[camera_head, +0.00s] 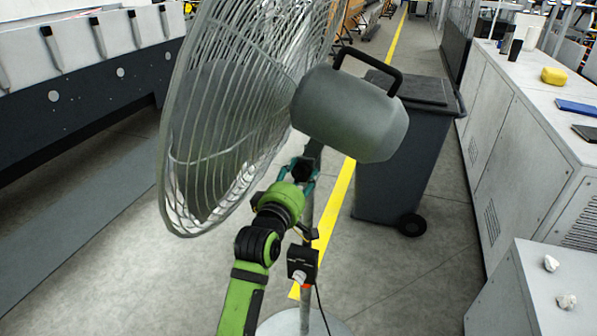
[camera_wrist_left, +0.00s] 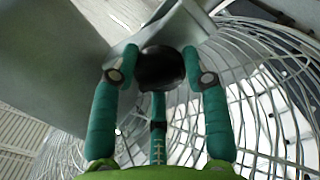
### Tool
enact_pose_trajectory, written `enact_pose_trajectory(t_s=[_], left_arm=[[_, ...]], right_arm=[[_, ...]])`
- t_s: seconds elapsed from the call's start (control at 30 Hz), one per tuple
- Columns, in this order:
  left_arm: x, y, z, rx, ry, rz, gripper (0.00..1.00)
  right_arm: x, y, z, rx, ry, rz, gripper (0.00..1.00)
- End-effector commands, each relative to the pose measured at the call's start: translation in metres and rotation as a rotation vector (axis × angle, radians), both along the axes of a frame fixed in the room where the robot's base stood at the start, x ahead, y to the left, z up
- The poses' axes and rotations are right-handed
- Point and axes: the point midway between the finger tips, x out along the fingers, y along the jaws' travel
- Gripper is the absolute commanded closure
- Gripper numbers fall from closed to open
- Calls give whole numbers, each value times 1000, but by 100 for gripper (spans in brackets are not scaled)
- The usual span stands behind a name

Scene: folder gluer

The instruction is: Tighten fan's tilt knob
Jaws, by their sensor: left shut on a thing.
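A large pedestal fan (camera_head: 345,112) with a grey motor housing and a round wire cage (camera_head: 235,110) stands in the middle of the head view. Its pole (camera_head: 305,225) runs down to a round base. My left gripper (camera_head: 303,172) is at the joint below the motor housing. In the left wrist view the tilt knob (camera_wrist_left: 160,68), round and black, sits between the fingertips of my left gripper (camera_wrist_left: 160,75), which are shut on it. The green arm hides part of the pole. My right gripper is in neither view.
A black control box (camera_head: 302,262) with a cable is on the pole. A wheeled dark bin (camera_head: 405,150) stands behind the fan. White cabinets (camera_head: 500,130) line the right side, with a yellow block (camera_head: 554,76) on top. A machine (camera_head: 75,60) is at left.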

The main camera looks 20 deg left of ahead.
Motion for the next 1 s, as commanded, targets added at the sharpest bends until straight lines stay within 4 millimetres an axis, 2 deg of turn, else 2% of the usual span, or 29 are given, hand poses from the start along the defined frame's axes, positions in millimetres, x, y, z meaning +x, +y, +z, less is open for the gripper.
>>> enact_pose_trajectory(t_s=[0.3, 1.0], left_arm=[[0, -2, -1, 302, -6, -5, 87], [0, 0, -5, 948, -22, -7, 87]], right_arm=[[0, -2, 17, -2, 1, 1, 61], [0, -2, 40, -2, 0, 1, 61]])
